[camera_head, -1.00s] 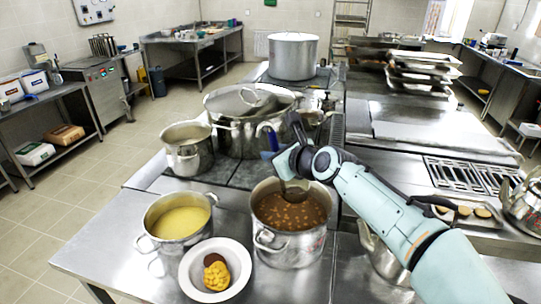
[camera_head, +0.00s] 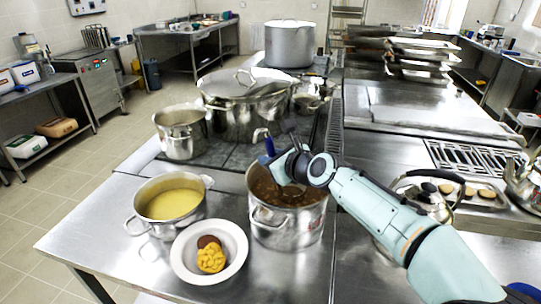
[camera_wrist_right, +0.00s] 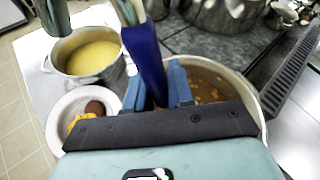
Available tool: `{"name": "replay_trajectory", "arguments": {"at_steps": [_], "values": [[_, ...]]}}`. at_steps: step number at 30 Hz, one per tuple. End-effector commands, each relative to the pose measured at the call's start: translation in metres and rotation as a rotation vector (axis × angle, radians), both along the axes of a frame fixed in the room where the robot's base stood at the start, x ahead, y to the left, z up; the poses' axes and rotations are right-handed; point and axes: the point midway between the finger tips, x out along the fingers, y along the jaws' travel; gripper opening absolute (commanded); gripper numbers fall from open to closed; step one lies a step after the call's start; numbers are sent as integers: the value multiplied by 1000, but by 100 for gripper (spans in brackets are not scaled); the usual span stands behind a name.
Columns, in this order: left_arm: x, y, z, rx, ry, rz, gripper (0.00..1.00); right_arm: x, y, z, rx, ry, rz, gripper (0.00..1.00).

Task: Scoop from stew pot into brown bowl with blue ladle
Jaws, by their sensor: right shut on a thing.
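The stew pot (camera_head: 287,230) is a steel pot of brown stew with chunks, at the front middle of the counter. My right gripper (camera_head: 279,162) is over its back rim and shut on the blue ladle (camera_head: 268,143). The blue handle (camera_wrist_right: 143,55) stands up between the fingers (camera_wrist_right: 158,88) in the wrist view. The ladle's scoop is hidden behind my gripper and wrist. I see no brown bowl; a white bowl (camera_head: 183,268) left of the pot holds a brown piece and yellow food. My left gripper is not in view.
A pot of yellow soup (camera_head: 173,204) stands left of the stew pot. An empty-looking pot (camera_head: 181,136) and a large lidded pot (camera_head: 243,115) stand behind. A kettle (camera_head: 424,200) is beside my right forearm. The counter's front left corner is clear.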

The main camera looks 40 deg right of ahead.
Motion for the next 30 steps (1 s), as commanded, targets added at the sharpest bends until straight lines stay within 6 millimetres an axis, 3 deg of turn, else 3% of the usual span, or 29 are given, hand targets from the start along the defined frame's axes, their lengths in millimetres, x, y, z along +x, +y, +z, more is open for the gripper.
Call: {"name": "replay_trajectory", "arguments": {"at_steps": [12, 30], "values": [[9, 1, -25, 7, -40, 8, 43, 0, 0, -38, 0, -2, -2, 0], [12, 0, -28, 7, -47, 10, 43, 0, -1, -42, -2, -4, -2, 0]]}}
